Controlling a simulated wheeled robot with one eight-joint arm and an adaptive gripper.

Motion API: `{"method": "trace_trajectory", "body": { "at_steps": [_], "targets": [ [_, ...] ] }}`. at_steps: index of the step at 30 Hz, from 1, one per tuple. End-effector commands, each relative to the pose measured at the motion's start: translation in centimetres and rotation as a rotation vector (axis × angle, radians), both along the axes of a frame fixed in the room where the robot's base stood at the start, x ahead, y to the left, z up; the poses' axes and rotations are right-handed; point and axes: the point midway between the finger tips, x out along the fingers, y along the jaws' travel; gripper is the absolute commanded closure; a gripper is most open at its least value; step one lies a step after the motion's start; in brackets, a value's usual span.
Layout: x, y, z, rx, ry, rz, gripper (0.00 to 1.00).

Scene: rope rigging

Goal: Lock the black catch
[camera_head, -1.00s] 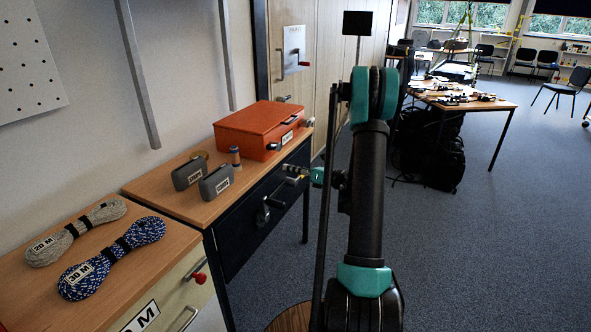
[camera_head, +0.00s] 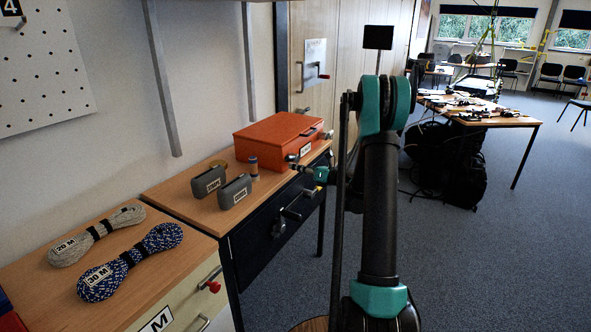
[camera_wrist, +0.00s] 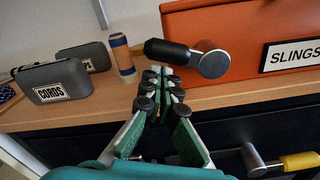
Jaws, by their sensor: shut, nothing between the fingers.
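The black catch (camera_wrist: 168,50) shows in the wrist view as a lever with a black grip and a round silver hub. It lies nearly level in front of the orange box (camera_head: 275,140), left of the box's SLINGS label (camera_wrist: 292,54). My gripper (camera_wrist: 160,78) is shut and empty, with its fingertips just below the catch's black grip. I cannot tell whether they touch. In the head view my gripper (camera_head: 300,167) is at the box's front, where the catch is small and hard to make out.
Two grey cases (camera_head: 208,181) and a small blue-and-tan cylinder (camera_head: 254,168) stand left of the box. A yellow-gripped lever (camera_wrist: 300,161) is on the dark drawer below my gripper. Rope coils (camera_head: 130,262) lie on the nearer cabinet. Open floor is to the right.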

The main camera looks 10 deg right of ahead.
Motion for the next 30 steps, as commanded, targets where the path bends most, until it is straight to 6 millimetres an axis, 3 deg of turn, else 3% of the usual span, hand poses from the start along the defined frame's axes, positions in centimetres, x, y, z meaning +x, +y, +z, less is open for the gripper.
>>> {"method": "trace_trajectory", "body": {
  "at_steps": [30],
  "targets": [
    [0.1, -0.1, 1.7, 0.155, 0.194, 0.000, 1.00]
  ]
}}
